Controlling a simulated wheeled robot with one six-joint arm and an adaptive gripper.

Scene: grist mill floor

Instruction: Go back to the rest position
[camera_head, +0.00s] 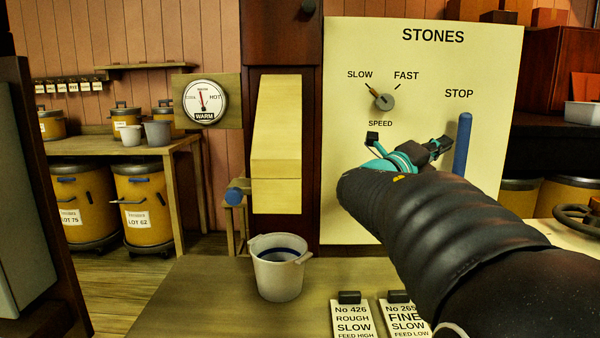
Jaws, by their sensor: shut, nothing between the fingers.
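My gripper (441,147) is in front of the cream STONES panel (350,210), shut and empty. Its fingers point right, towards the blue bar (464,145) under the STOP label. In the picture the fingertips lie close to the bar's left side; I cannot tell whether they touch it. My black arm reaches in from the lower right and hides the panel's lower right part. The speed knob (384,101) sits above my gripper, with its pointer towards SLOW.
A grey bucket (278,275) stands on the wooden table (210,290) below a cream chute (276,150). Two cards, ROUGH (353,318) and FINE (402,312), stand at the table front. A dial (206,102) reads near WARM. Yellow drums (145,205) stand at the left.

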